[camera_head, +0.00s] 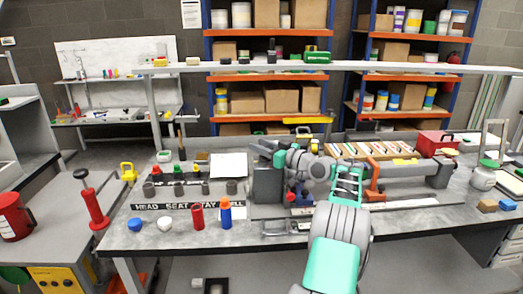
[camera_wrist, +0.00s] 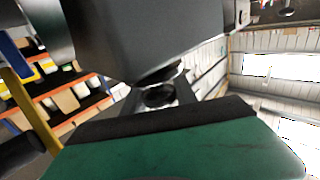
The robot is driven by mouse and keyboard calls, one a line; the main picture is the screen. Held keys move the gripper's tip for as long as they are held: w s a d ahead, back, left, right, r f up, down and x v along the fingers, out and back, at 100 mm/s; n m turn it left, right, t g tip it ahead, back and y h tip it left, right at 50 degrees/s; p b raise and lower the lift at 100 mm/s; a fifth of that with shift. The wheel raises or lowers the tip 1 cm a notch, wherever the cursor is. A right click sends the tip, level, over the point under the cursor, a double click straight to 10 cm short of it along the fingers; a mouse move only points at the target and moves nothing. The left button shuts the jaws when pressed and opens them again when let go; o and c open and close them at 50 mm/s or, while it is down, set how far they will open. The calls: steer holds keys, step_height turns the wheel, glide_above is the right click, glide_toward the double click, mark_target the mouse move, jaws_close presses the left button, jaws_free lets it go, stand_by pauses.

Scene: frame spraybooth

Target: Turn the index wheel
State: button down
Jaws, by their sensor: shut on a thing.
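My gripper (camera_head: 268,150) is above the bench's middle, at the top of a dark upright fixture block (camera_head: 268,184). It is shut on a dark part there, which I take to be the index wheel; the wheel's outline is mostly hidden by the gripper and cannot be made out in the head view. In the wrist view a large dark block (camera_wrist: 150,35) fills the top, close to the camera, and a green surface with a black edge fills the bottom. A dark round part (camera_wrist: 160,95) shows between them.
The bench (camera_head: 150,240) holds a red cylinder (camera_head: 197,216) and a blue bottle with an orange top (camera_head: 225,213) left of the fixture. A long grey tube (camera_head: 400,171) in an orange clamp lies to the right. A raised shelf (camera_head: 400,67) spans behind.

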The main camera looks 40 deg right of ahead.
steer(key=c, duration=1)
jaws_free()
steer(key=shift+c, duration=0.2)
steer(key=s, duration=0.2)
steer(key=s+d+b, duration=0.1)
steer(key=s, duration=0.4)
steer(key=shift+s+d, duration=0.25)
steer(key=shift+s, duration=0.15)
